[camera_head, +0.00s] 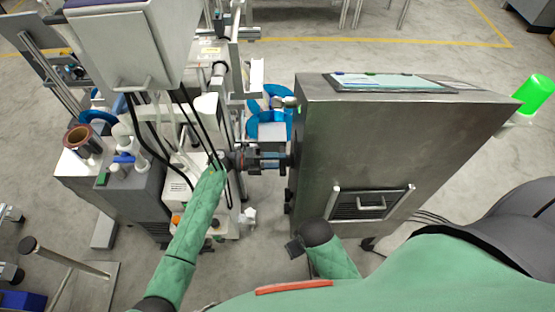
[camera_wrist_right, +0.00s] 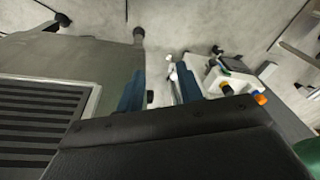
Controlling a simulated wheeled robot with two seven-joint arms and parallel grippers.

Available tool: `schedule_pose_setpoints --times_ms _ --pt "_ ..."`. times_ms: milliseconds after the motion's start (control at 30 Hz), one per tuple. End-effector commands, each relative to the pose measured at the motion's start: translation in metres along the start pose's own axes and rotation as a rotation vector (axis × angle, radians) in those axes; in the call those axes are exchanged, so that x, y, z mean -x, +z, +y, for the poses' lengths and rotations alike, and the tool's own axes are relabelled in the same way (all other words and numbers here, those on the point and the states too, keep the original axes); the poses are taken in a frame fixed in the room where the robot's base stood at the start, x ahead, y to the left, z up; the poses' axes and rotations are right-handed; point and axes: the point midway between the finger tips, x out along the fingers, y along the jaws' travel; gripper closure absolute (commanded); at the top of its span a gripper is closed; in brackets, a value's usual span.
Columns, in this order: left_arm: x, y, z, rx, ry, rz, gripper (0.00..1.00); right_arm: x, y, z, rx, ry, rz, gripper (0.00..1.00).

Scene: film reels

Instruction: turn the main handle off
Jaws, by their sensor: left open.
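My left gripper (camera_head: 278,160) is open, at the left side of a grey metal cabinet (camera_head: 390,140). Its fingertips are close to that side, where a small dark part shows; I cannot tell whether they touch. I cannot make out the main handle for certain, as the cabinet's left side is seen steeply from above. My right gripper (camera_head: 295,247) is low in front of the cabinet's left corner. In the right wrist view its two dark blue fingers (camera_wrist_right: 160,92) stand apart with nothing held between them.
A vent panel with a small handle (camera_head: 372,203) is on the cabinet front. A machine with white and grey housings (camera_head: 140,190) and black cables stands at the left. Blue parts (camera_head: 268,105) are behind the left gripper. A green lamp (camera_head: 535,93) is at the right.

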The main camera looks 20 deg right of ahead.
Motion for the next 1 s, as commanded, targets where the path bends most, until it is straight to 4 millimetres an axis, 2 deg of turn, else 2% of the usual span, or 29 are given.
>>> schedule_pose_setpoints --times_ms 233,367,400,667,700,800,1000 --pt "0.000 0.000 0.000 0.000 0.000 0.000 0.58 -0.001 0.000 0.000 0.000 0.000 0.000 0.64" --pt "0.000 0.000 0.000 0.000 0.000 0.000 0.84 -0.001 0.001 0.000 0.000 0.000 -0.001 0.64" --pt "0.000 0.000 0.000 0.000 0.000 0.000 0.87 -0.001 0.001 0.000 0.001 0.000 -0.002 0.64" --pt "0.000 0.000 0.001 -0.011 0.001 0.000 0.87 -0.001 0.002 0.001 0.002 0.001 -0.006 0.64" --pt "0.000 0.000 0.001 -0.017 0.001 0.000 0.87 0.002 0.002 0.001 0.002 0.001 -0.005 0.64" --pt "0.000 0.000 0.002 -0.033 0.001 0.000 0.87 0.028 -0.002 -0.003 -0.002 -0.005 0.010 0.64" --pt "0.000 0.000 0.003 -0.071 0.001 0.001 0.87 0.059 0.003 -0.004 -0.003 -0.008 0.011 0.64"
